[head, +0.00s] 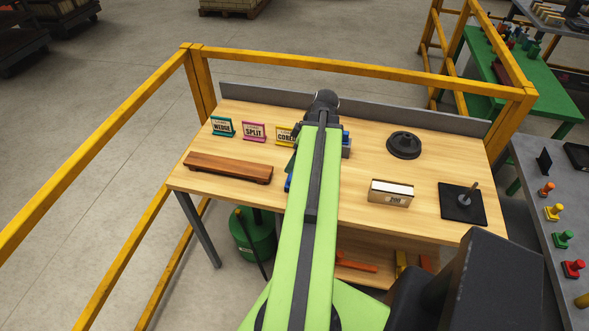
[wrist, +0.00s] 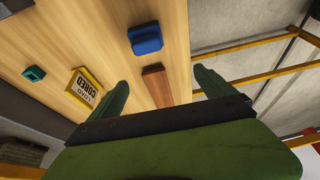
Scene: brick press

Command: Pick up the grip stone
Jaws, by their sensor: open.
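No object is labelled as the grip stone, and I cannot tell for sure which one it is. My gripper (wrist: 162,88) is open and empty, its two green fingers apart above the wooden table (head: 430,180). In the wrist view a blue block (wrist: 146,40) lies beyond the fingers, apart from them. A smaller teal block (wrist: 34,74) lies to the left. A reddish-brown wooden strip (wrist: 157,86) shows between the fingers. In the head view my arm hides the middle of the table and most of the gripper.
Signs reading WEDGE (head: 222,126), SPLIT (head: 254,131) and CORED (head: 285,135) stand at the back left. A black round piece (head: 404,145), a pale box (head: 390,193) and a black pad with a peg (head: 455,212) sit on the right. Yellow rails (head: 350,64) surround the table.

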